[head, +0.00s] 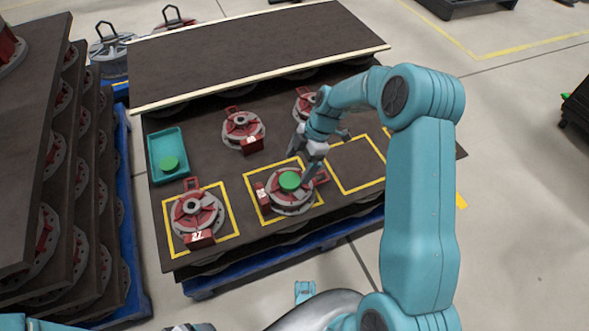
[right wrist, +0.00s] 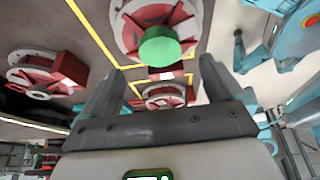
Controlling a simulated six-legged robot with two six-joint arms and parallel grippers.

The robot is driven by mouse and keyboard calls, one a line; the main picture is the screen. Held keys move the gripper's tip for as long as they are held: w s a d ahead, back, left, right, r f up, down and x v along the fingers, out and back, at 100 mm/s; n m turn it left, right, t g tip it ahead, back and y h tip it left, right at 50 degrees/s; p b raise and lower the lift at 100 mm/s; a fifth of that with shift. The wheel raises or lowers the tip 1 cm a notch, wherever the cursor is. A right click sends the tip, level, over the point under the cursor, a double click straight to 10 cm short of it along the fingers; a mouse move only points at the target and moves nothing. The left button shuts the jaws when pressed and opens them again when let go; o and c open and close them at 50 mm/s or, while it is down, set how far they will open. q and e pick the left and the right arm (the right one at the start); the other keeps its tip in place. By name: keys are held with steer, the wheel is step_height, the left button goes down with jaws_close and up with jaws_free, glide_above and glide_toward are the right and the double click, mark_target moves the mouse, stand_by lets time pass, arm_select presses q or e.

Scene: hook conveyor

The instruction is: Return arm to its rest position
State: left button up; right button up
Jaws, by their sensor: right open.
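My right gripper (head: 318,160) is open and empty, just behind and right of a red and grey round part (head: 291,202) inside the middle yellow square. A green disc (head: 289,181) lies on top of that part. The right wrist view shows the open fingers (right wrist: 155,88) with nothing between them and the green disc (right wrist: 160,46) beyond them. My right arm (head: 420,190) reaches in from the lower right and bends over the board. My left gripper cannot be made out.
A teal tray (head: 155,142) holds another green disc (head: 170,163). A red part (head: 197,214) sits in the left yellow square; the right square (head: 352,163) is empty. Stacked boards (head: 35,150) stand at left.

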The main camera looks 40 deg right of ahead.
steer(key=p+v, duration=0.2)
steer(key=v, duration=0.9)
steer(key=shift+s, duration=0.1)
